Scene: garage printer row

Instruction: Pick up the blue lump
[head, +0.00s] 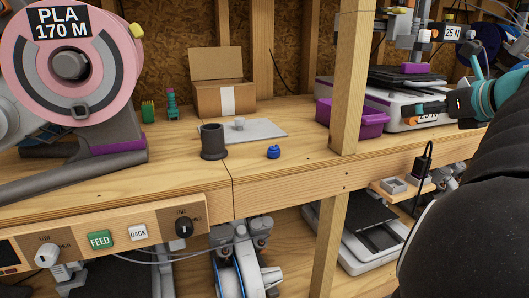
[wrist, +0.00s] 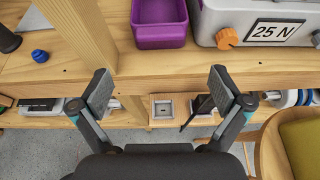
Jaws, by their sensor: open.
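The blue lump (head: 273,152) is small and rounded with a knob on top. It sits on the wooden bench near its front edge, left of the upright post and right of a dark cup (head: 213,142). It also shows at the upper left of the wrist view (wrist: 40,56). My gripper (wrist: 160,88) is open and empty, its fingers spread wide before the bench's front edge, to the right of the post and well apart from the lump. In the head view only part of the gripper shows at the right.
The upright post (head: 347,80) stands between my gripper and the lump. A purple bin (head: 352,120) and a grey machine (head: 405,110) are right of it. A grey plate (head: 255,131), a cardboard box (head: 222,98) and a large pink spool (head: 35,80) are further left. Bare bench surrounds the lump.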

